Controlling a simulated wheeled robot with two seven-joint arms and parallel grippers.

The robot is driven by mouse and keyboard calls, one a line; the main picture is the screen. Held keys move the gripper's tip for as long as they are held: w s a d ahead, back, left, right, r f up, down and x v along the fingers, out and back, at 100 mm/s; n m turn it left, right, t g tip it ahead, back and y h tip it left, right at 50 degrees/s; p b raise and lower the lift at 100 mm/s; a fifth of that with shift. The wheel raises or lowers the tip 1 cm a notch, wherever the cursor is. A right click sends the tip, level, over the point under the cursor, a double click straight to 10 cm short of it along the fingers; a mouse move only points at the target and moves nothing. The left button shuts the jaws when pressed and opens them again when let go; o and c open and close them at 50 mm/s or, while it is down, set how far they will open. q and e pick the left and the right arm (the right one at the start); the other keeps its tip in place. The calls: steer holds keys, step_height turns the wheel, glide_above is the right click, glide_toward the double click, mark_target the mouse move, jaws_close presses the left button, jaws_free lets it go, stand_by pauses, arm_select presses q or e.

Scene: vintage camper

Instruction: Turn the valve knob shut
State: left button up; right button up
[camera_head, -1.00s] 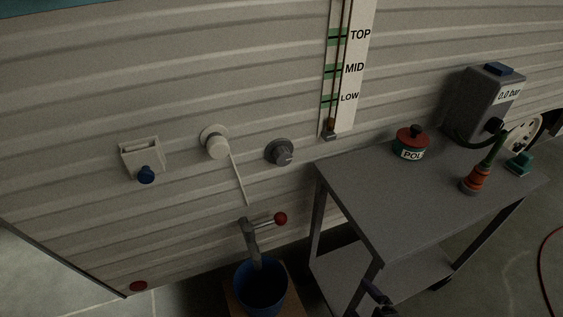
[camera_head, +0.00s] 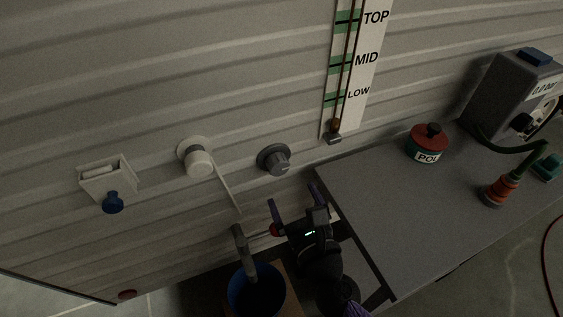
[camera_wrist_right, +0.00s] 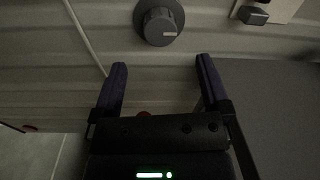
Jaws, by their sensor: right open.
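The round grey knob (camera_head: 275,160) with a pale mark on its face sits on the ribbed camper wall. In the right wrist view the knob (camera_wrist_right: 160,25) is ahead of the fingers, near the top, with its pale mark about level. My right gripper (camera_head: 303,204) is open and empty, below and slightly right of the knob in the head view. Its two dark purple fingers also show in the right wrist view (camera_wrist_right: 161,64), spread apart and not touching the knob. My left gripper is not in view.
A spout stands over a blue bucket (camera_head: 258,293). The level gauge (camera_head: 350,75) is above; a grey table (camera_head: 400,205) holds several items at right.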

mark_target(280, 170)
steer(key=x, duration=0.6)
steer(key=shift+w+a+b, duration=0.15)
steer(key=shift+w+b, duration=0.05)
steer(key=shift+b, duration=0.1)
steer(key=shift+w+a, duration=0.1)
steer(key=shift+w, duration=0.15)
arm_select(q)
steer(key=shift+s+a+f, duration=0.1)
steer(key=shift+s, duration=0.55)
arm_select(e)
steer(key=shift+c, duration=0.2)
steer(key=c, duration=1.3)
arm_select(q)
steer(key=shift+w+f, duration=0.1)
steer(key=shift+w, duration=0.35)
arm_select(e)
steer(key=shift+o, duration=0.2)
